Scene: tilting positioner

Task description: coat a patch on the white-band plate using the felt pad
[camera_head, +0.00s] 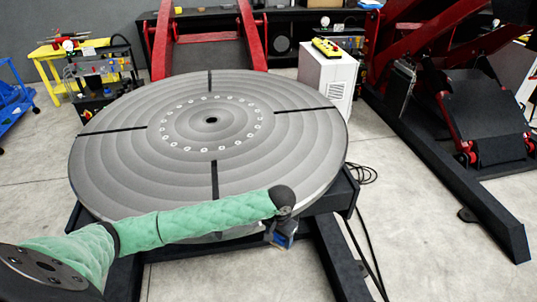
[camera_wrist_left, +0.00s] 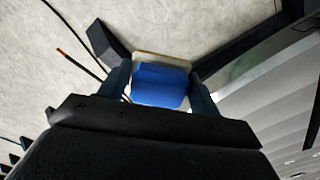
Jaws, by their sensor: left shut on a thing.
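The big round grey plate (camera_head: 130,165) fills the middle of the head view. It has dark radial slots, a ring of small holes and a pale band along its rim. My left gripper (camera_head: 281,236) is at the plate's near right rim, low and partly hidden behind my wrist. In the left wrist view it is shut on a blue block with a cream edge, the felt pad (camera_wrist_left: 160,85). A small blue part of the pad shows in the head view (camera_head: 287,240). The plate's edge (camera_wrist_left: 270,90) is right of the pad there; whether they touch, I cannot tell.
A dark frame (camera_head: 335,262) carries the plate. Cables (camera_head: 362,240) lie on the floor to its right. A white cabinet (camera_head: 325,80) with a yellow pendant (camera_head: 326,47) stands behind. A red and black machine (camera_head: 440,110) is at right, a yellow table (camera_head: 68,52) at back left.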

